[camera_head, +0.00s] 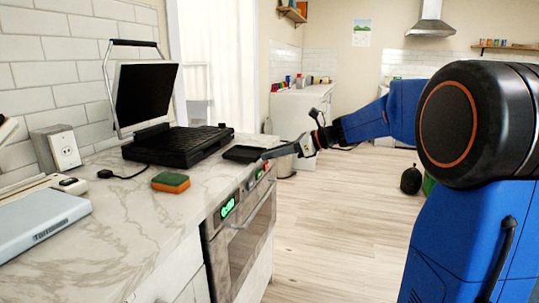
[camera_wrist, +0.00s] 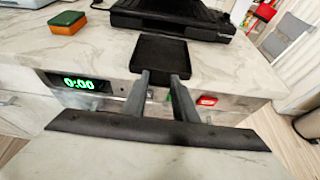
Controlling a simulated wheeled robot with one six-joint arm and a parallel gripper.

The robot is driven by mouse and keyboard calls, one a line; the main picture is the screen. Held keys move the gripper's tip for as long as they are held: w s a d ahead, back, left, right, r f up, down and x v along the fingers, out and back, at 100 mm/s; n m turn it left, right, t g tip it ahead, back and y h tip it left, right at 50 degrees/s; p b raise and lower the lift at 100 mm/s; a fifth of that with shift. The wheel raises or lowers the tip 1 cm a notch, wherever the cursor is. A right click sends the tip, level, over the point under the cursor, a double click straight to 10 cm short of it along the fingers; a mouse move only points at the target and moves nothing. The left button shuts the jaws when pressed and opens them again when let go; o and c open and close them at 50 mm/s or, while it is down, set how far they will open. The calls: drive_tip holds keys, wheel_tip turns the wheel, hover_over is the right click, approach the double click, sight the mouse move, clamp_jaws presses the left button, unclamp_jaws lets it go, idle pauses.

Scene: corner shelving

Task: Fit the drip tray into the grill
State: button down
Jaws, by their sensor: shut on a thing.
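The grill (camera_head: 178,146) is black and stands on the marble counter with its lid (camera_head: 146,92) raised; its lower front also shows at the top of the wrist view (camera_wrist: 172,14). The drip tray (camera_head: 243,153) is a small, shallow, black square just in front of the grill, apart from it; it lies beyond my fingers in the wrist view (camera_wrist: 160,52). My gripper (camera_wrist: 162,76) is shut on the tray's near edge, at the counter's front edge. The exact grip contact is partly hidden. In the head view my gripper (camera_head: 268,154) reaches in from the right.
An orange and green sponge (camera_head: 171,182) lies left of the tray. A power outlet block (camera_head: 58,149) with a plugged cord stands by the wall. A grey appliance (camera_head: 40,222) is at the near left. An oven (camera_head: 240,235) sits under the counter.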

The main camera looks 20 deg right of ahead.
approach(240, 154)
drive_tip(key=shift+f+x, duration=0.2)
drive_tip(key=shift+x, duration=0.7)
drive_tip(key=shift+f+x, duration=0.15)
drive_tip(key=shift+x, duration=0.75)
drive_tip(key=shift+w+a+r, duration=0.1)
drive_tip(key=shift+w+a, duration=0.45)
drive_tip(key=shift+a, duration=0.1)
idle(5.4)
